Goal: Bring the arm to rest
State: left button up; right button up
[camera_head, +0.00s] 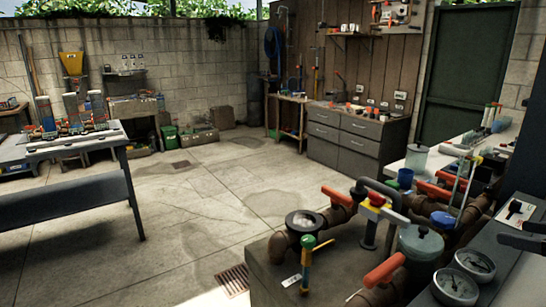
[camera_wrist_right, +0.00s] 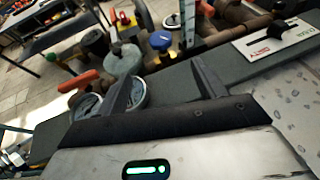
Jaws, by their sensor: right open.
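My right gripper (camera_head: 522,234) shows at the right edge of the head view, over the dark bench beside the pipework. In the right wrist view the gripper (camera_wrist_right: 162,88) has its two dark fingers spread apart with nothing between them. They stand in front of a dark ledge, with two round gauges close to the left finger. My left gripper is in neither view.
Close by are gauges (camera_head: 455,287), a white sign plate with a black slider (camera_head: 514,212), brown pipes with orange-handled valves (camera_head: 338,196), and a grey-green lidded pot (camera_head: 421,245). A table (camera_head: 70,202) stands left. The middle floor is clear.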

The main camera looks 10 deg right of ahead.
send_near(449, 220)
jog(key=x, duration=0.5)
jog(key=shift+w+a, duration=0.1)
jog(key=shift+w, duration=0.4)
jog(key=shift+x, duration=1.45)
jog(key=shift+f, duration=0.15)
jog(key=shift+s, duration=0.15)
